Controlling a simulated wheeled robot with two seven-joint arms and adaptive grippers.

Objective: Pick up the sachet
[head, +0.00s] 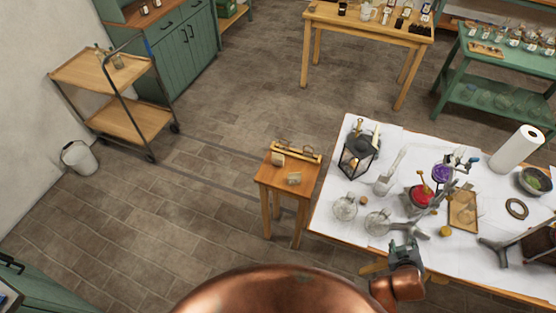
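A small pale beige packet (294,178), which looks like the sachet, lies on the top of a small wooden side table (270,179) in the middle of the head view. A second small pale piece (278,160) is behind it, by a brass-coloured bar; I cannot tell exactly what it is. My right gripper (404,246) is by the front edge of the white-covered table, to the right of and nearer than the packet, well apart from it. Its fingers are too small to tell whether they are open. My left gripper is not in view.
The white-covered table (330,215) holds a black lantern (358,155), glass flasks (345,207), a red flask (421,195) and a paper roll (516,149). A wooden cart (95,70) and a white bucket (79,158) stand left. Floor left of the side table is clear.

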